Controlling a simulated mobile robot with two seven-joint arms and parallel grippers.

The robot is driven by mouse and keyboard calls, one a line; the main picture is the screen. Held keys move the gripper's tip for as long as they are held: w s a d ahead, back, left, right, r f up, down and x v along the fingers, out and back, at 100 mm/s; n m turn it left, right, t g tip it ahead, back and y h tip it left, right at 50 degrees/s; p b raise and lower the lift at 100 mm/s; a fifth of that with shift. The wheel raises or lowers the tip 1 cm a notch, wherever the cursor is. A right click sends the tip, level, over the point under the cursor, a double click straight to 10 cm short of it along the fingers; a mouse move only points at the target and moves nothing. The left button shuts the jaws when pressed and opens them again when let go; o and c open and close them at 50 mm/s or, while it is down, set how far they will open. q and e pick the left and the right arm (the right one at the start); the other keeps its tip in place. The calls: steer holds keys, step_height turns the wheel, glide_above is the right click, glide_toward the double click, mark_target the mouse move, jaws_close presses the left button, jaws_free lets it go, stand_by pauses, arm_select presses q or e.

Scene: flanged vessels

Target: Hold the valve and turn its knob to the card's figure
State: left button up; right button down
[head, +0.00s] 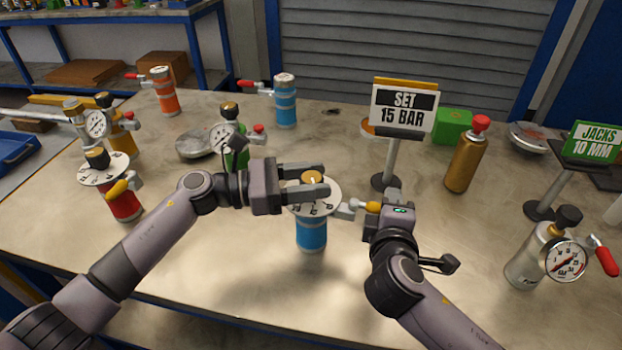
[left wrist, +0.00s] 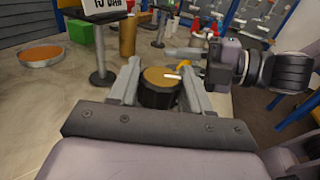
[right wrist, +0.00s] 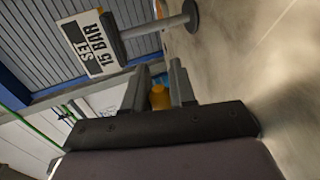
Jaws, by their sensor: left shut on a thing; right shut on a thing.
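The valve has a blue body (head: 311,234), a white dial plate (head: 328,204) and a brass-topped knob (head: 313,177); it stands upright on the bench. My left gripper (head: 324,182) is shut on the knob, one finger on each side. The knob's brass top with a white mark shows in the left wrist view (left wrist: 156,78). My right gripper (head: 379,208) is shut on the valve's yellow-ended side handle (head: 371,206); its yellow end shows in the right wrist view (right wrist: 160,97). The card (head: 402,108) reads SET 15 BAR. The dial's figures are too small to read, and partly hidden.
A red vessel with a dial (head: 122,203) and a green one with a gauge (head: 238,155) stand left. A gold bottle (head: 463,165), a JACKS 10 MM sign (head: 594,142) and a silver gauged vessel (head: 526,262) stand right. The bench front is clear.

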arm_select(q)
steer(key=shift+f+m+g, duration=0.2)
steer(key=shift+m+g, duration=0.4)
steer(key=shift+g, duration=0.5)
steer(key=shift+s+g, duration=0.1)
steer(key=shift+g, duration=0.2)
steer(key=o, duration=1)
steer(key=shift+r, duration=0.1)
steer(key=shift+a, duration=0.1)
steer(key=shift+a, duration=0.3)
steer(key=a, duration=0.7)
steer(key=s+a, duration=0.1)
steer(key=a, duration=0.3)
steer(key=shift+a, duration=0.1)
